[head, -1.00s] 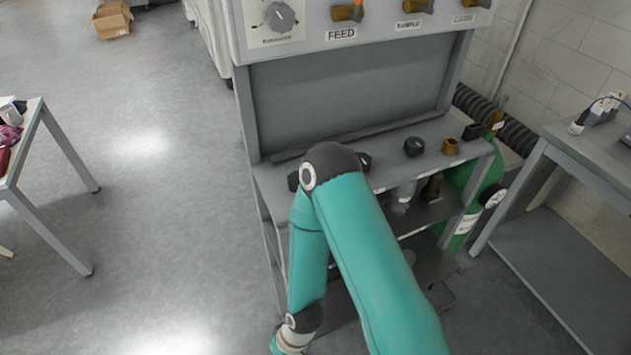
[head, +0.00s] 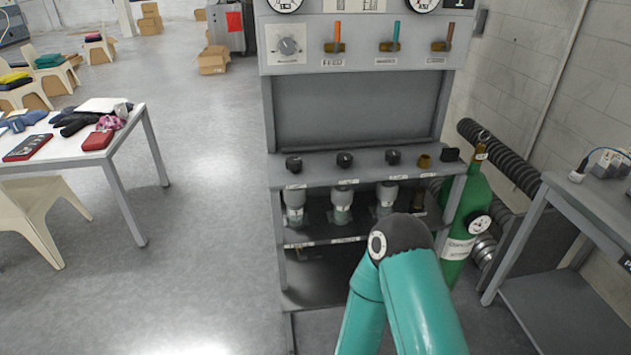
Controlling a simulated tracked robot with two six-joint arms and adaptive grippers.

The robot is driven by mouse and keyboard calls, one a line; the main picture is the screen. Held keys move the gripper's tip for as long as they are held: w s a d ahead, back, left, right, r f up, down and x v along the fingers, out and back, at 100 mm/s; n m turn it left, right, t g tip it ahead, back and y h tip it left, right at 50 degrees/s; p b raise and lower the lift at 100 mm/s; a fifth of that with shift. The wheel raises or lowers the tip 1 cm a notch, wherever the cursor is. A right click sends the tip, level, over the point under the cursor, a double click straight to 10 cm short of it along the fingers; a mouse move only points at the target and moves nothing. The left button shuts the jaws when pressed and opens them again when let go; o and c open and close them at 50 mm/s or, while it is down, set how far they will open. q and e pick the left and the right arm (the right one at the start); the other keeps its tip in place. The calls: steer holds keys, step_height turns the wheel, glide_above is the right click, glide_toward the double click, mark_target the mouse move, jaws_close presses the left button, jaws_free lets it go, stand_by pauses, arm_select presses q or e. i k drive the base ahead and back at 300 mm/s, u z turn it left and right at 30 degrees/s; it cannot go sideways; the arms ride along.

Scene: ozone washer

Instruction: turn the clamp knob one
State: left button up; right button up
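The clamp knobs are likely the black round knobs on the grey shelf of the washer: a left one (head: 294,164), a middle one (head: 345,160) and a right one (head: 393,157). I cannot read their small labels to tell which is number one. Below them, grey-topped clear vessels (head: 342,205) stand on the lower shelf. My teal arm comes up from the bottom, in front of the lower right of the stand, with its bend below the shelf and clear of the knobs. Neither gripper is in view.
The upper panel carries a dial (head: 288,46) and several coloured-handled valves (head: 390,46). A green gas cylinder (head: 466,215) and a ribbed hose (head: 500,150) stand at the right, beside a grey side table (head: 585,215). A white table (head: 135,130) is at the left. Floor between is clear.

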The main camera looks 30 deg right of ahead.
mark_target(293, 164)
steer(key=z, duration=0.1)
steer(key=k, duration=0.4)
steer(key=z, duration=0.6)
steer(key=i, duration=0.95)
steer(key=z, duration=0.05)
